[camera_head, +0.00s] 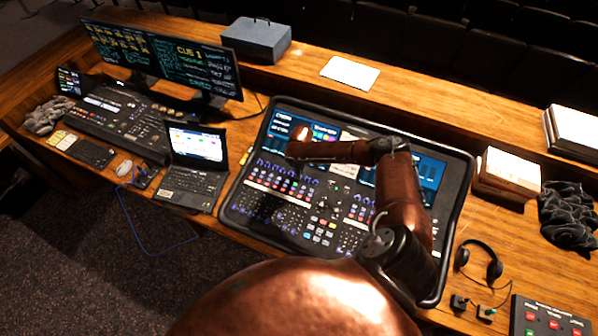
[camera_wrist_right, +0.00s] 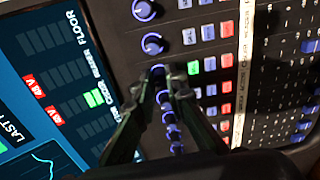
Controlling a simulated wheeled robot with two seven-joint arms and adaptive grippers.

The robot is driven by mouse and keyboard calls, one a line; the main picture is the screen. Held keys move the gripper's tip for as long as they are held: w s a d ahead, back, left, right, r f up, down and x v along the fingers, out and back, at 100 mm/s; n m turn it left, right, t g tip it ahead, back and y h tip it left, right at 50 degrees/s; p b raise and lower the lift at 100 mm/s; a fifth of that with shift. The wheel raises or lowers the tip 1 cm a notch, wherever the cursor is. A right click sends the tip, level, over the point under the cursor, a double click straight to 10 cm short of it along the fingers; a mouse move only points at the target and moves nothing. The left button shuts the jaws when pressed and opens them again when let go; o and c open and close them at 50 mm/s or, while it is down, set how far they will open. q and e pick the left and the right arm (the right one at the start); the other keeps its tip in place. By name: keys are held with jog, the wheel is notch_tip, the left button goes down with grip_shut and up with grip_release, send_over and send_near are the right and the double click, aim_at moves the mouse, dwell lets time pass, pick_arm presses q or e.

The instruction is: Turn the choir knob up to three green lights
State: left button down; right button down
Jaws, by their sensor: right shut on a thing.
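The mixing desk (camera_head: 232,205) has a row of blue-capped knobs below its screen. In the right wrist view my right gripper (camera_wrist_right: 160,82) is shut on one knob (camera_wrist_right: 158,69) of this row, and its fingers cover most of it. The screen (camera_wrist_right: 45,75) beside the row carries channel names, one of which seems to read choir; the text is small and tilted. A green mark (camera_wrist_right: 95,104) shows on the screen near it. I cannot make out how many level lights are lit. In the head view my right arm hides the fingertips. My left gripper is not in view.
Other knobs (camera_wrist_right: 153,43) stand close on both sides of the gripped one. Lit buttons (camera_wrist_right: 193,68) lie just beyond. A laptop (camera_head: 193,165) stands left of the desk; books (camera_head: 508,172) and headphones (camera_head: 481,258) lie to its right.

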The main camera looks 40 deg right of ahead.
jog(key=shift+m, duration=0.3)
jog(key=c, duration=2)
grip_release()
jog(key=shift+o, duration=0.2)
notch_tip(320, 180, up, 12)
jog(key=s, duration=0.1)
jog(key=shift+a, duration=0.2)
